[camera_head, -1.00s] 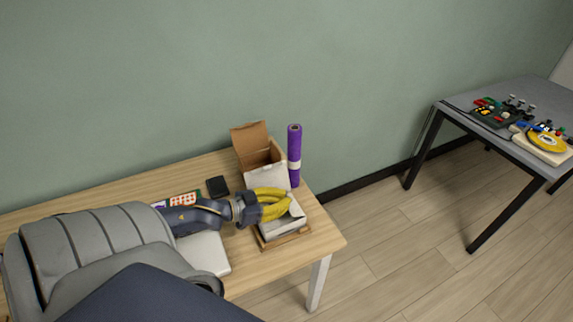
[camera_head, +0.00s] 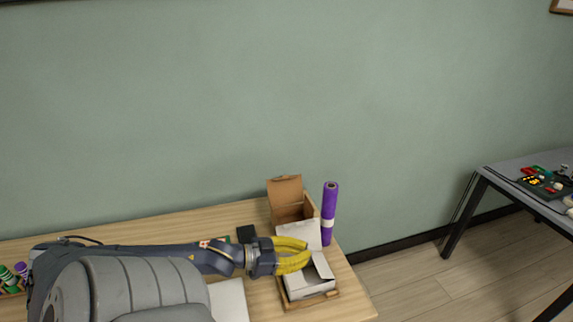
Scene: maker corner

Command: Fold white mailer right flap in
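The white mailer (camera_head: 318,287) is an open white box on the right end of the wooden table, with a white panel (camera_head: 313,234) standing up at its back. Its inside shows partly grey in shadow. My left gripper (camera_head: 309,252) has yellow fingers and comes in from the left, over the mailer's back left part. The fingers hide that part of the mailer, including any flap there. I cannot tell whether they touch it or how far apart they are. My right gripper is not in view.
The mailer sits on a wooden tray (camera_head: 328,300). Behind it stand an open brown cardboard box (camera_head: 285,190) and a purple roll (camera_head: 329,212). A black item (camera_head: 246,233) lies behind my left arm. A second table with tools (camera_head: 540,183) stands at the right.

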